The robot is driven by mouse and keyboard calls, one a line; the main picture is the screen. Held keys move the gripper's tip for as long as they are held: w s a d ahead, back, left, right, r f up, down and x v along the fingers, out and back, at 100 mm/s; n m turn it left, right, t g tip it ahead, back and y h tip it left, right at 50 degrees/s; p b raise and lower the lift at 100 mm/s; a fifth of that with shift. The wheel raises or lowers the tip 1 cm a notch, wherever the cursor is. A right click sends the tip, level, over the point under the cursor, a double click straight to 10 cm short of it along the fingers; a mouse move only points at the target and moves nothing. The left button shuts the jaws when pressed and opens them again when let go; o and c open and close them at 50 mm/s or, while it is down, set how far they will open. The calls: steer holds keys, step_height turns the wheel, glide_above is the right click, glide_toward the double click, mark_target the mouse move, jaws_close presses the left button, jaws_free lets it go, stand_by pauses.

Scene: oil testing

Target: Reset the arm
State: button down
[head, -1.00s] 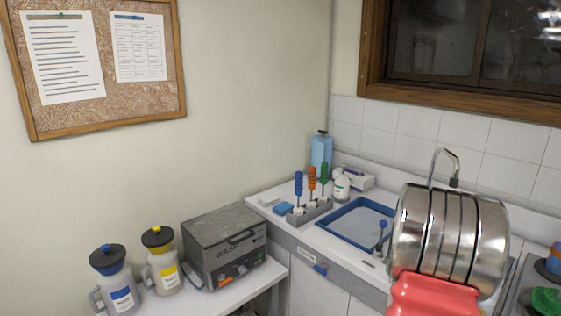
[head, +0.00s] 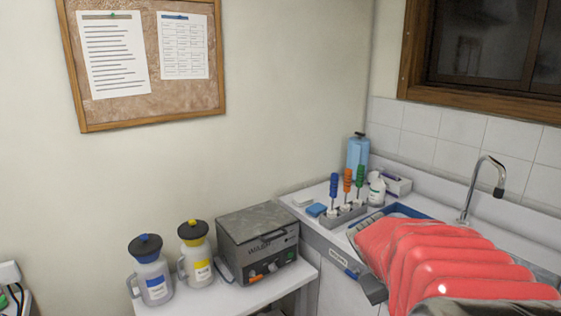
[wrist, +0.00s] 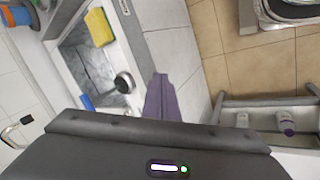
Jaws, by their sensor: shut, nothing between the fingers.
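My arm's red ribbed sleeve fills the lower right of the head view and hides part of the sink. My gripper (wrist: 158,130) is the dark grey bar along the bottom of the wrist view. It is shut and empty. A small dark grey block at the sleeve's left end in the head view seems to be part of it.
A tool rack (head: 343,215) and a blue bottle (head: 358,155) are by the sink. A curved faucet (head: 478,180) rises behind my arm.

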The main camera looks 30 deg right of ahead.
steer(key=a+r+n+t+y, duration=0.2)
steer(key=a+t+y, duration=0.1)
steer(key=a, duration=1.4)
steer(key=w+a+r+n+t+y, duration=0.1)
steer(key=a+r+n+t+y, duration=0.1)
steer(key=a, duration=1.5)
steer(key=shift+w+r+n+t+y, duration=0.3)
steer(key=shift+r+t+y, duration=0.3)
steer(key=shift+t, duration=0.2)
steer(key=shift+d, duration=0.2)
